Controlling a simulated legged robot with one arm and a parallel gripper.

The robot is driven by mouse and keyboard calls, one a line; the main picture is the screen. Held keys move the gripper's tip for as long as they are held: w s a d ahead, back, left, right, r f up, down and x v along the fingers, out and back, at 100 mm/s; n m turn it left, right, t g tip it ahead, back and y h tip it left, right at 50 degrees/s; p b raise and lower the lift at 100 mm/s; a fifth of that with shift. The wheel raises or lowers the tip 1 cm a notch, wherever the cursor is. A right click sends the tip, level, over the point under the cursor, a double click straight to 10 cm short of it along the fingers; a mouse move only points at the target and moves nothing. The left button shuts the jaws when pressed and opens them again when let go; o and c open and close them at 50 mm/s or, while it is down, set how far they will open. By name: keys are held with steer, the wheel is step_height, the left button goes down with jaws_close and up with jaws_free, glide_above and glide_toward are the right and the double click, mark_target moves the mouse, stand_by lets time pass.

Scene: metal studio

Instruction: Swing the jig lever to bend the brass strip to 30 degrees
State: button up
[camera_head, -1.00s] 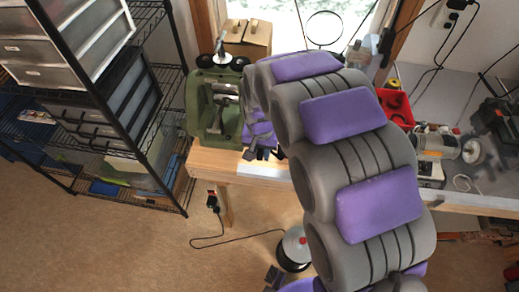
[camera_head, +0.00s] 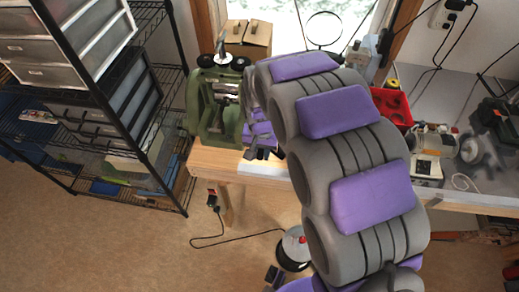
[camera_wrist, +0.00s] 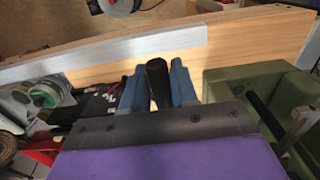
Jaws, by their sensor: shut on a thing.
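The green cast jig (camera_head: 201,105) stands at the left end of the wooden bench in the head view. Its green body also shows at the right of the wrist view (camera_wrist: 228,90). My gripper (camera_wrist: 157,85) has its two blue fingers shut on a dark, rounded lever handle (camera_wrist: 157,76), which stands between them. In the head view my gripper (camera_head: 261,153) is low beside the jig's right side, partly hidden by my own arm. I cannot pick out the brass strip or read its bend angle.
The wooden bench (camera_head: 213,162) has a grey metal strip (camera_wrist: 110,58) along its edge. Cardboard boxes (camera_head: 257,36) stand behind the jig. A red bin (camera_head: 390,105) and tools lie to the right. A wire shelf (camera_head: 178,140) stands at left.

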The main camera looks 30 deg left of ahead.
steer(key=shift+w+f, duration=0.15)
steer(key=shift+f, duration=0.95)
steer(key=shift+w+d+f, duration=0.1)
steer(key=shift+w+f, duration=0.1)
steer(key=shift+f, duration=0.75)
steer(key=shift+w+d+f, duration=0.15)
steer(key=shift+f, duration=0.45)
steer(key=shift+w+d+f, duration=0.1)
steer(key=shift+d+f, duration=0.05)
steer(key=shift+f, duration=0.4)
steer(key=o, duration=0.6)
steer(key=shift+o, duration=1.4)
steer(key=shift+w+d+f, duration=0.1)
steer(key=shift+w, duration=0.05)
steer(key=shift+o, duration=0.3)
